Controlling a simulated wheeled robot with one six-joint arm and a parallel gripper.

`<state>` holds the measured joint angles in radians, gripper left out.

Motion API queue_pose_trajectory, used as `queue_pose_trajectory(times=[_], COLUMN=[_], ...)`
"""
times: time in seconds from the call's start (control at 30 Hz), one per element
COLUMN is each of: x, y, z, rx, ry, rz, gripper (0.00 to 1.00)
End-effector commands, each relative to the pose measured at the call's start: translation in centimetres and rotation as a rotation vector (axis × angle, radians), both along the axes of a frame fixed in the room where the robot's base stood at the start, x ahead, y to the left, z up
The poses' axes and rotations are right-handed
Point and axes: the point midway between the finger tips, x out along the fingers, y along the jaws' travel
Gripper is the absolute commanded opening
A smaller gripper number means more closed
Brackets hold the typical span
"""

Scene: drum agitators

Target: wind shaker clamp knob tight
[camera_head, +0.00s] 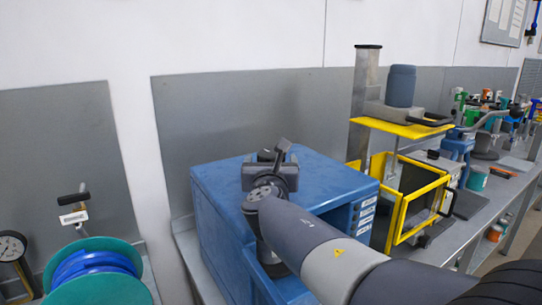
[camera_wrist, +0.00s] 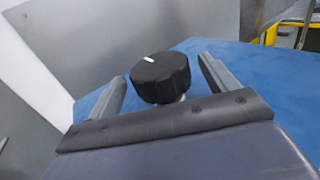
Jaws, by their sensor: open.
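The black round clamp knob (camera_wrist: 161,76) has a fluted rim and a white mark on its top, and stands on a short pale metal stem. In the wrist view it sits between the two grey fingers of my gripper (camera_wrist: 160,80), with a visible gap on each side. My gripper is open and holds nothing. In the head view my gripper (camera_head: 271,158) is over the top of the blue shaker housing (camera_head: 225,190), and the knob is mostly hidden by it. I cannot tell whether the fingers reach to the knob's full depth.
A yellow-framed machine (camera_head: 415,200) with a yellow shelf (camera_head: 400,127) stands right of the blue housing. A green reel (camera_head: 95,275) with blue hose is at the lower left. A grey panel (camera_head: 240,110) rises behind. Several other items crowd the bench at far right.

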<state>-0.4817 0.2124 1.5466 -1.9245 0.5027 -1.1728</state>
Motion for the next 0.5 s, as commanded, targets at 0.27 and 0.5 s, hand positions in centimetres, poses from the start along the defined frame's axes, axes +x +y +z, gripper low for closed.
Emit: queue_pose_trajectory(times=[0.27, 0.5], x=[2.2, 2.4], y=[0.0, 0.0], z=[0.0, 0.0], rx=[0.0, 0.001], ry=[0.0, 0.0], rz=[0.0, 0.0], gripper=[0.81, 0.81])
